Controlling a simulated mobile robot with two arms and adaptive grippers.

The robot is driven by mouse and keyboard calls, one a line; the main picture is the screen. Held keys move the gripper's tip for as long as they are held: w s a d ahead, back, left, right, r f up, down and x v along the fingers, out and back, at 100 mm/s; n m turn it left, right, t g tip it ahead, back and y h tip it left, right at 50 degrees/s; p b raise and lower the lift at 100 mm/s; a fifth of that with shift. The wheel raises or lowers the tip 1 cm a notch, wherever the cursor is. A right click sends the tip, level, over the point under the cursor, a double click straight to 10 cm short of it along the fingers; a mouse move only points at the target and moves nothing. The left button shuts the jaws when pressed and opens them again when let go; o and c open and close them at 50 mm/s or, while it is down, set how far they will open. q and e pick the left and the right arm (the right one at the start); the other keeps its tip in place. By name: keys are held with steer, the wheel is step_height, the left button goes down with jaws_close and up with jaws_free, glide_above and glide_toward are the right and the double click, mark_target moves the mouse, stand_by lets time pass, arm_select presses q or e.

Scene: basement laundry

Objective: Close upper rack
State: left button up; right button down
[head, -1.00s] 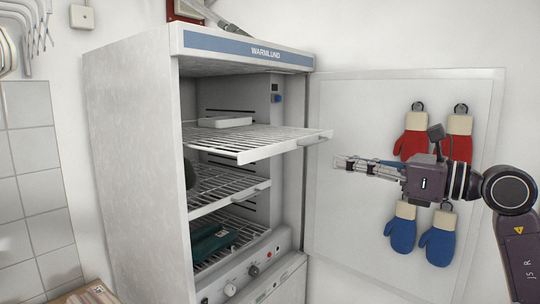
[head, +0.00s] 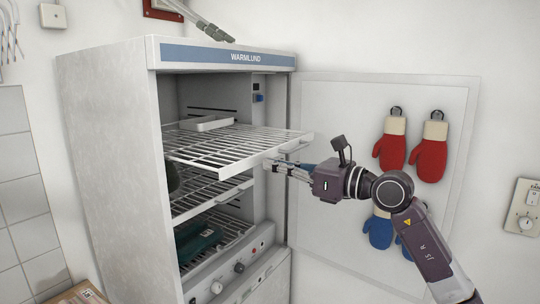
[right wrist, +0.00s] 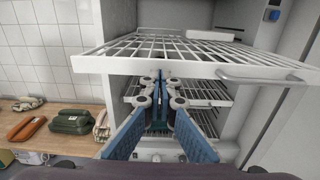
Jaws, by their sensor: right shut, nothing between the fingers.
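The white wire upper rack (head: 235,150) is pulled far out of the open WARMLUND cabinet (head: 110,170). A small pale tray (head: 206,123) lies on its rear part. The rack's front rail crosses the right wrist view (right wrist: 170,66), with a wire handle (right wrist: 265,80) at its right. My right gripper (head: 268,164) is shut and empty, close to the front edge of the rack and a little below it in the head view. In the right wrist view its fingertips (right wrist: 162,76) reach the lower edge of the rail; I cannot tell whether they touch. My left gripper is not in view.
The lower racks (head: 212,196) sit inside the cabinet; a dark green item (head: 197,241) lies on the bottom one. Red mitts (head: 430,160) and blue mitts (head: 379,231) hang at the right. A wooden counter (right wrist: 50,140) with several items stands at the left in the wrist view.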

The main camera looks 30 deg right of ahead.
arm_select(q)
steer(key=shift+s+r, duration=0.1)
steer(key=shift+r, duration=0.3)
arm_select(e)
steer(key=shift+w+a, duration=0.2)
steer(key=shift+w, duration=0.4)
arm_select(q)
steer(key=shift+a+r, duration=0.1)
arm_select(e)
steer(key=shift+w, duration=0.1)
